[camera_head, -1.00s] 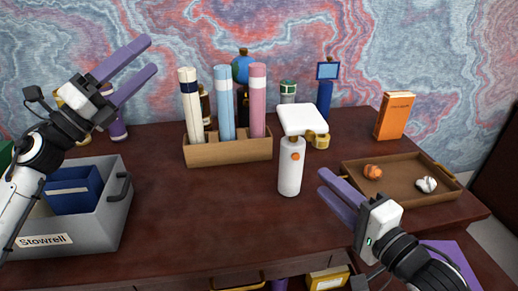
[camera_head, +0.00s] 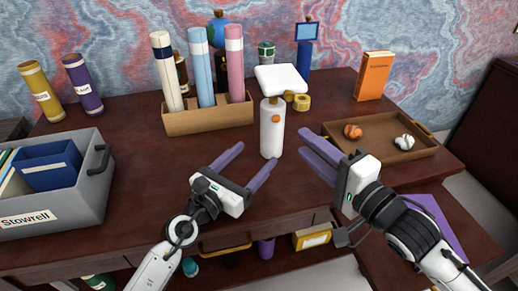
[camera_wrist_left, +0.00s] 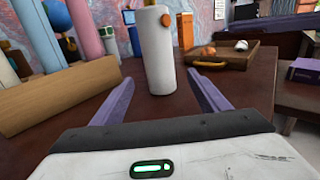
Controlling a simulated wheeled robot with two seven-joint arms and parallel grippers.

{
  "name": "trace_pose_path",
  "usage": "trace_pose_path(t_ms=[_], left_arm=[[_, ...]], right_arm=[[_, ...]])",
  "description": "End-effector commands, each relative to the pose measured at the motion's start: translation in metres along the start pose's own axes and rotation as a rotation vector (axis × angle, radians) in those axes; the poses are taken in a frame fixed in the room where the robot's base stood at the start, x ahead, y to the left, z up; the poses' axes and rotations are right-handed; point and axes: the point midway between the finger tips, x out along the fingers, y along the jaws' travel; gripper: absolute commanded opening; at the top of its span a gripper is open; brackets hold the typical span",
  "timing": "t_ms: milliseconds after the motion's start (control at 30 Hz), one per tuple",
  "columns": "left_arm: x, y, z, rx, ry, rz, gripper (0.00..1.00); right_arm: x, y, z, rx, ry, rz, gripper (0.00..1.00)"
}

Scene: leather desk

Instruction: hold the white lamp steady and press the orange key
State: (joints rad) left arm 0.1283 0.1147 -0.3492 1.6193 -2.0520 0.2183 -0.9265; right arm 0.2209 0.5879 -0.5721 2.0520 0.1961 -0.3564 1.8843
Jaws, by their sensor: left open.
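The white lamp (camera_head: 271,135) stands upright on the desk, with a flat white head (camera_head: 281,78) on top. The orange key (camera_head: 276,119) is a small round button on the upper front of its body. My left gripper (camera_head: 250,166) is open and empty, just in front of the lamp and to its left. In the left wrist view the lamp body (camera_wrist_left: 157,60) stands beyond and between the two fingers; its head is out of that view. My right gripper (camera_head: 315,149) is to the right of the lamp, apart from it, with its fingers spread and nothing visible between them.
A wooden holder (camera_head: 208,120) with rolled tubes stands behind left of the lamp. A brown tray (camera_head: 390,151) with an orange and a white lump lies to the right. A grey bin (camera_head: 85,205) is at the left.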

Motion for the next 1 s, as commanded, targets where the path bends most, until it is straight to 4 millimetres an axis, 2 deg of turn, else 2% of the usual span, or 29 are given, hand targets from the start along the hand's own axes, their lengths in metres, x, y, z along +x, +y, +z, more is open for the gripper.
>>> trace_pose_path(t_ms=[400,700,1000], left_arm=[[0.074,0.001,0.001,0.002,0.0,-0.001,0.69],[0.091,0.001,0.001,-0.001,-0.001,-0.001,0.69],[0.095,0.001,0.002,0.0,-0.002,0.0,0.69]], right_arm=[[0.0,0.0,0.0,0.0,0.0,0.0,0.31],[0.0,0.0,0.0,0.0,0.0,0.0,0.31],[0.0,0.0,0.0,0.0,0.0,0.0,0.31]])
